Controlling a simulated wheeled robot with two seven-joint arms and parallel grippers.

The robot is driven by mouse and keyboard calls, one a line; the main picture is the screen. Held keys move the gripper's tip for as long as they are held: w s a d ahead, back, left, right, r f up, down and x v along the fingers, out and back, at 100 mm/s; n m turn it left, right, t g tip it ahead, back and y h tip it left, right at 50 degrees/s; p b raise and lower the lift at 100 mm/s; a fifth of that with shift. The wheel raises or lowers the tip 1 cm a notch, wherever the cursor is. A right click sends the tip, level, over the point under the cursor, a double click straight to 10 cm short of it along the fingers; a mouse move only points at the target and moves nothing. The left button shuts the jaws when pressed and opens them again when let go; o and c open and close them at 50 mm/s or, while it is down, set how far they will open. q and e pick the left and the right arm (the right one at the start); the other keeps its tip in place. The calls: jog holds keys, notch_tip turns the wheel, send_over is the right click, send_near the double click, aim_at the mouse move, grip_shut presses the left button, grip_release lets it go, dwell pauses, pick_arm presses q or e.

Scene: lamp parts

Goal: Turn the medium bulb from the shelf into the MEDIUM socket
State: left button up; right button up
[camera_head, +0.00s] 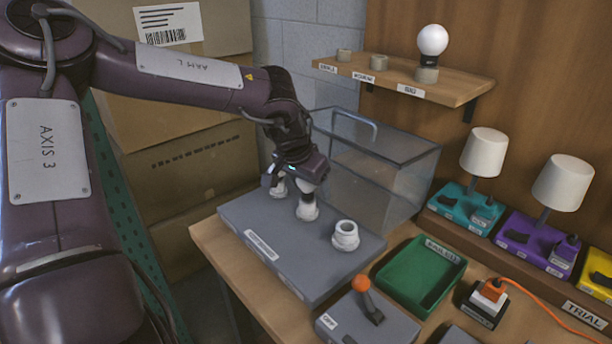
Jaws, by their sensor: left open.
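My left gripper (296,178) is open and points down over the grey socket block (262,232), close above its left and middle sockets. The middle white socket (307,211) stands partly under the gripper. The left socket (277,187) is partly hidden behind a finger, and the right socket (345,236) is open and empty. A pale shape shows between the gripper and the middle socket; I cannot tell whether it is the medium bulb. On the wooden shelf (455,90), the small and medium holders (379,62) are empty. A large white bulb (432,40) stands in the right holder. My right gripper is out of view.
A clear lidded box (385,165) stands right behind the block. Lamps with white shades (563,183) line the right. Cardboard boxes (190,155) stack behind my left arm.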

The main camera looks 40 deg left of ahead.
pick_arm(q)
jog(key=shift+f, duration=0.15)
jog(key=shift+c, duration=0.3)
jog(key=c, duration=0.7)
jog(key=shift+o, duration=0.9)
jog(key=c, duration=0.4)
jog(key=shift+o, duration=0.2)
jog(key=m+h+p, duration=0.1)
jog(key=m, duration=0.3)
jog(key=shift+h, duration=0.4)
jog(key=shift+d+m+h+p, duration=0.2)
jog(key=shift+m+h+p, duration=0.15)
jog(key=shift+m, duration=1.05)
jog(key=shift+g, duration=0.3)
